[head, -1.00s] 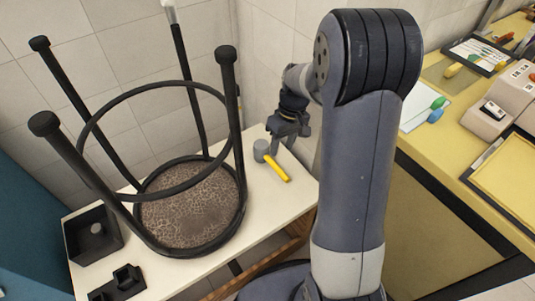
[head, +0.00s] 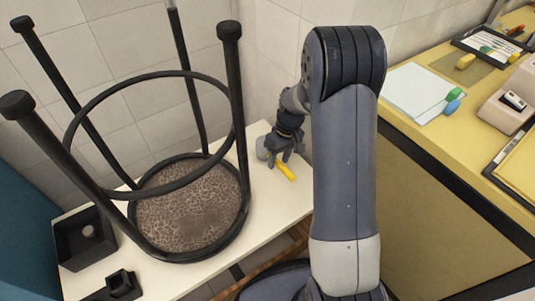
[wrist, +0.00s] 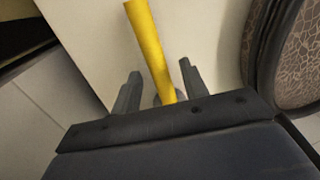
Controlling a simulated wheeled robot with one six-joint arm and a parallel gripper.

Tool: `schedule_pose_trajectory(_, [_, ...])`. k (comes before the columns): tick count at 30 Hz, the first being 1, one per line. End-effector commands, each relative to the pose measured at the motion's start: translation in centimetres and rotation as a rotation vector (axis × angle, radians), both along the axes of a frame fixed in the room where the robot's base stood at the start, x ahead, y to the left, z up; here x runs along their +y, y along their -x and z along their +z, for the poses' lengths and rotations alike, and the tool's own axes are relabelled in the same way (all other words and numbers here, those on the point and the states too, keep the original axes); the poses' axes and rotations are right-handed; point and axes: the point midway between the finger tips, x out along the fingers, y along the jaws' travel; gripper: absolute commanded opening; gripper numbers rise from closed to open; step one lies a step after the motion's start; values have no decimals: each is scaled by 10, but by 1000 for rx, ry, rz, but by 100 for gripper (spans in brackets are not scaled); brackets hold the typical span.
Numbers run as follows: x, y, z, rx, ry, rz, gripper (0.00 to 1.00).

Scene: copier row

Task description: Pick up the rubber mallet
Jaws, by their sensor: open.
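The rubber mallet has a grey head (head: 263,148) and a yellow handle (head: 285,171). It lies on the white table (head: 262,214) by the tiled wall. My gripper (head: 281,160) is over the mallet, hiding part of it where head and handle meet. In the wrist view the yellow handle (wrist: 147,40) runs between the two open fingers (wrist: 156,85), with a gap on each side. The mallet's head is mostly hidden behind my gripper there. I cannot tell how far the fingertips are above the table.
An upturned stool (head: 146,252) with black legs and a ring stands on the table left of the mallet. A black open box (head: 83,240) and a small black holder (head: 121,284) are at the left. A yellow counter (head: 440,142) with stationery is at the right.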

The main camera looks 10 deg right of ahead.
Motion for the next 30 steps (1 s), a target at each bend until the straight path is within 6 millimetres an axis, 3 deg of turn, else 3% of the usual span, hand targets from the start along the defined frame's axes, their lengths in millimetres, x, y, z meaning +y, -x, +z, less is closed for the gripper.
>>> schedule_pose_trajectory(3, [3, 2, -19, 1, -1, 0, 42])
schedule_pose_trajectory(11, [4, 2, -21, -1, 0, -1, 41])
schedule_pose_trajectory(26, [4, 2, -20, -1, 0, -1, 0])
schedule_pose_trajectory(30, [3, 1, -20, -2, 0, -1, 0])
